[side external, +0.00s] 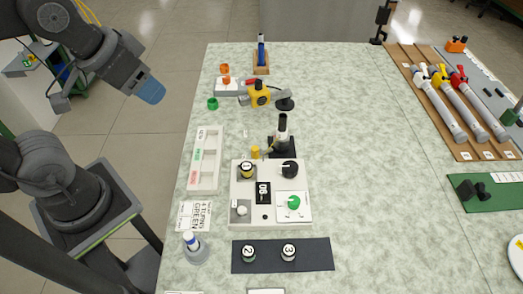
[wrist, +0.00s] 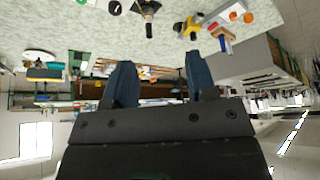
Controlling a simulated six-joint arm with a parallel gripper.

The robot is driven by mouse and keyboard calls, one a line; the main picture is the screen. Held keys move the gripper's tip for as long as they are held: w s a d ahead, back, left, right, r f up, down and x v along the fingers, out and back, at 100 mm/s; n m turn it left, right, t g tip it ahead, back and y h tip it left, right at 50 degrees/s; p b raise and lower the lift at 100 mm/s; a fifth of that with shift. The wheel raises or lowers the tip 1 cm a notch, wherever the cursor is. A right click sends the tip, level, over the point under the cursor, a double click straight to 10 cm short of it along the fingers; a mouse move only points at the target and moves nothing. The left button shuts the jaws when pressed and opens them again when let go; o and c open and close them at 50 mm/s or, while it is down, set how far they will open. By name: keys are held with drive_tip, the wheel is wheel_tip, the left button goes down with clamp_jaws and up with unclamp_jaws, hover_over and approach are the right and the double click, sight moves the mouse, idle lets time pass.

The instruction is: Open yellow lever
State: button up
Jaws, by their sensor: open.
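A yellow lever (side external: 441,76) sits at the upper end of the middle of three grey pipes on a brown board (side external: 403,58) at the right of the side external view. A red lever (side external: 459,73) is on the pipe to its right; the lever on the left pipe looks white. The exact angle of the yellow lever is too small to tell. My gripper (side external: 151,91) is at the upper left, beyond the table's left edge, far from the board. In the wrist view my gripper's two dark blue fingers (wrist: 161,78) are apart, with nothing between them.
A control panel (side external: 239,190) with knobs, a white tray (side external: 217,160), a microscope-like device (side external: 282,130) and a yellow block device (side external: 259,97) stand on the table's left half. A green mat (side external: 490,194) lies below the board. The table's middle right (side external: 365,170) is clear.

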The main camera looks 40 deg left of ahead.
drive_tip(key=shift+c, duration=0.2)
drive_tip(key=n+g+h, duration=0.3)
drive_tip(key=n+g, duration=0.3)
drive_tip(key=n, duration=0.2)
hover_over(255, 147)
drive_tip(key=s+a, duration=0.2)
drive_tip(key=a, duration=0.2)
wheel_tip(255, 147, down, 10)
drive_tip(key=w+f+n+g, duration=0.25)
drive_tip(key=w+f, duration=0.25)
drive_tip(key=f, duration=0.4)
drive_tip(key=shift+n+h, duration=0.4)
drive_tip(key=shift+n, duration=0.05)
drive_tip(key=x, duration=1.3)
drive_tip(key=shift+a+f, duration=0.1)
clamp_jaws()
